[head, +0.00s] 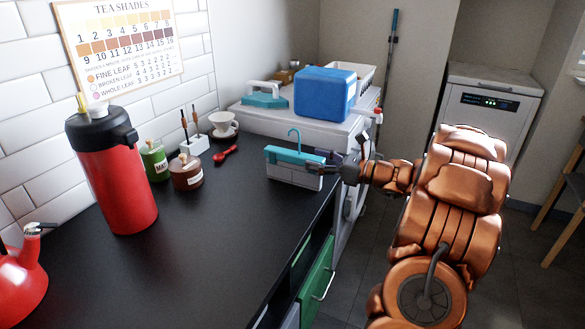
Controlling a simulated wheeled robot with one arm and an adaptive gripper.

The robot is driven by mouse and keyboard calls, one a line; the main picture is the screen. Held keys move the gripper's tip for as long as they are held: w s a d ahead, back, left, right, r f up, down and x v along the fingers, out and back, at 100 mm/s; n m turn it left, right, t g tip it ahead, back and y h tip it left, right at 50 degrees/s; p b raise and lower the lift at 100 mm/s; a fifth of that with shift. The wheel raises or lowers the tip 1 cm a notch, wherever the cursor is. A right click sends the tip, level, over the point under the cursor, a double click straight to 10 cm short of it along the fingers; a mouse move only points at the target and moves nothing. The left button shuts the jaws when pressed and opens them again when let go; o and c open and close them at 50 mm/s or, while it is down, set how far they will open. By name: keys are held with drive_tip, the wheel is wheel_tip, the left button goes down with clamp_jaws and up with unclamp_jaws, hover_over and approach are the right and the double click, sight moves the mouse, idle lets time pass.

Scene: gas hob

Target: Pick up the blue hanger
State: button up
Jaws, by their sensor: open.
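The blue hanger (286,155) is a light-blue piece with a thin hook rising from its top. It sits upright on a white block (290,175) near the right edge of the black counter. My gripper (326,164) is open at the hanger's right end, coming in from the right. The dark fingers overlap that end in the picture. I cannot tell whether they touch it or surround it.
The black counter (190,265) has free room in front. A red flask (112,175), jars (186,173), a red spoon (226,156) and a white cup (223,123) stand left. A blue box (324,94) sits behind on a white surface. A green drawer (318,280) is below.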

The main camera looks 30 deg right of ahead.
sight(301, 155)
drive_tip(key=shift+a+x, duration=0.2)
drive_tip(key=shift+x, duration=2.2)
drive_tip(key=shift+s+r, duration=0.1)
clamp_jaws()
